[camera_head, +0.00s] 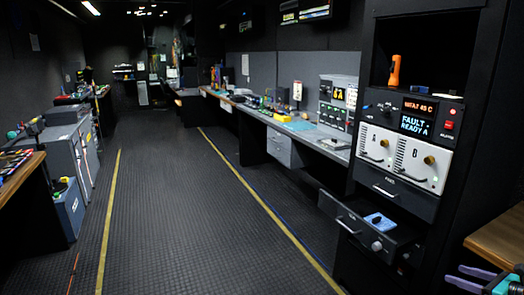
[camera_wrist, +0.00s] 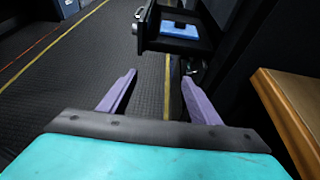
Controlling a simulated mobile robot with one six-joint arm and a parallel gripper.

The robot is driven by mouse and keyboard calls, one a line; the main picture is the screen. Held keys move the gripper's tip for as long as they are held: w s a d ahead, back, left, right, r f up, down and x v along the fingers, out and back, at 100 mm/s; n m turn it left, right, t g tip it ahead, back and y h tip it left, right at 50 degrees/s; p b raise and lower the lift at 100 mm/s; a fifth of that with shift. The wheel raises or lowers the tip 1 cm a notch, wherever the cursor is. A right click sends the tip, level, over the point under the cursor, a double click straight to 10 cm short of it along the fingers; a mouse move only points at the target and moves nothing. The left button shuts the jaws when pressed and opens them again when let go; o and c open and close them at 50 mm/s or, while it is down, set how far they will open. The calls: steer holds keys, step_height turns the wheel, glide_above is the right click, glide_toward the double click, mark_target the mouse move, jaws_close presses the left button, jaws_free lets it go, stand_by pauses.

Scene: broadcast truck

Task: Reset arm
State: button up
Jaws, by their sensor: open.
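My gripper shows in the wrist view (camera_wrist: 158,95) with its two purple fingers spread apart and nothing between them. Past the fingertips lies the dark floor with a yellow line. In the head view, my gripper (camera_head: 480,279) is at the bottom right corner, partly cut off by the frame edge. It is close to the wooden worktop on the right, and in front of and right of the open drawer.
An open drawer (camera_head: 362,226) juts from the equipment rack (camera_head: 395,135), holding a blue item (camera_head: 379,221). An orange object (camera_head: 394,70) stands on the rack's shelf. A wooden worktop (camera_head: 505,238) is at right. The aisle floor (camera_head: 185,220) is clear.

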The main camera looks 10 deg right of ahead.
steer(key=w+a+f+n+g+y, duration=0.15)
steer(key=w+a+f, duration=0.25)
steer(key=w+a, duration=0.45)
steer(key=w+a+f+n+g+y, duration=0.1)
steer(key=w+a+f+n+y, duration=0.15)
steer(key=w+a+f, duration=0.65)
steer(key=s+a+f+n+g+y, duration=0.15)
steer(key=a+f, duration=0.25)
steer(key=a, duration=0.6)
steer(key=a+f+n+g+y, duration=0.1)
steer(key=a+f+g, duration=0.2)
steer(key=a, duration=0.8)
steer(key=s+a+f+n+g+y, duration=0.15)
steer(key=a+f, duration=0.25)
steer(key=a, duration=0.6)
steer(key=s+a+f+n+g+h, duration=0.2)
steer(key=s+a+f+n+g, duration=0.2)
steer(key=s+a+f, duration=0.4)
steer(key=s+a+f+n+g+h, duration=0.2)
steer(key=s+a+f+n+g, duration=0.3)
steer(key=s+a, duration=0.55)
steer(key=s+f+n+g+h+p, duration=0.1)
steer(key=s+f+n+h, duration=0.35)
steer(key=s, duration=0.65)
steer(key=s+d+n+h, duration=0.2)
steer(key=d+n, duration=0.5)
steer(key=n, duration=0.5)
steer(key=shift+s+f+h, duration=0.35)
steer(key=shift+s, duration=0.45)
